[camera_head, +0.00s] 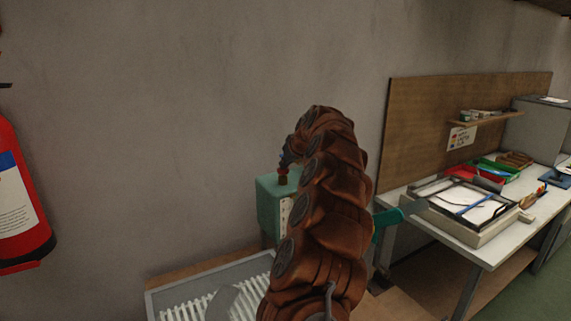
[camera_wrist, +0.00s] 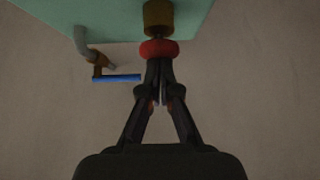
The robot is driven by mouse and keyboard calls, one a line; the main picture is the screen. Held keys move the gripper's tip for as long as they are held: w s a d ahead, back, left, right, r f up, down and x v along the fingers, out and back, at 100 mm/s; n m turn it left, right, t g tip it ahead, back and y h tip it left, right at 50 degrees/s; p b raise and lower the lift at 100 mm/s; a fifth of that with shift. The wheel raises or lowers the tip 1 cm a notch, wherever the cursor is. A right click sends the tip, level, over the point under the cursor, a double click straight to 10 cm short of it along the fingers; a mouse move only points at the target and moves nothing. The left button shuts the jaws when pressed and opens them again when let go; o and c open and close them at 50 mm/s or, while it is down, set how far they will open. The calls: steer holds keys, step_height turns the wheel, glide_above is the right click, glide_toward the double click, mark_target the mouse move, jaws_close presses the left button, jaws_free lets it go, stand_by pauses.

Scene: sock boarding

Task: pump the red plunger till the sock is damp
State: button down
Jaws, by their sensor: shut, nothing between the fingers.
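The red plunger (camera_wrist: 159,48) sits on a brass collar (camera_wrist: 158,17) on a pale green box (camera_wrist: 95,15). In the head view the green box (camera_head: 271,208) stands by the wall with the plunger's dull red top (camera_head: 282,171) on it. My gripper (camera_wrist: 160,66) is shut and empty, its fingertips right at the red knob; I cannot tell whether they touch it. In the head view my gripper (camera_head: 285,160) is above the plunger, partly hidden by my arm. A grey flat shape (camera_head: 222,303) lies over a white ribbed rack; I cannot tell whether it is the sock.
A bent pipe with a blue lever (camera_wrist: 117,78) juts from the box. A grey-rimmed tray (camera_head: 205,272) holds the ribbed rack in front. A red fire extinguisher (camera_head: 20,195) is at the left. A workbench (camera_head: 480,250) with a frame and trays stands at the right.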

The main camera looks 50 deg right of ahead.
mark_target(285, 170)
step_height(285, 170, up, 4)
steer(key=shift+r+p, duration=0.15)
steer(key=shift+p, duration=0.45)
steer(key=b+v, duration=0.4)
steer(key=v, duration=0.5)
steer(key=shift+s+r, duration=0.25)
steer(key=shift+s, duration=0.05)
steer(key=shift+a, duration=0.1)
steer(key=s+a+f+n+g+y, duration=0.15)
steer(key=a+f, duration=0.25)
steer(key=a, duration=1.4)
steer(key=a+f+n+g+y, duration=0.3)
steer(key=a+f, duration=0.1)
steer(key=a, duration=1.4)
steer(key=s+a+f+g, duration=0.2)
steer(key=s+a+f, duration=0.2)
steer(key=s, duration=0.6)
steer(key=s+a+f+g+h, duration=0.1)
steer(key=s+a+f, duration=0.3)
steer(key=s+f, duration=0.4)
steer(key=s+a+f+g, duration=0.3)
steer(key=s+f, duration=0.3)
steer(key=s, duration=0.8)
steer(key=shift+a+f+m+h, duration=0.35)
steer(key=shift+a+m, duration=0.1)
steer(key=shift+a, duration=0.25)
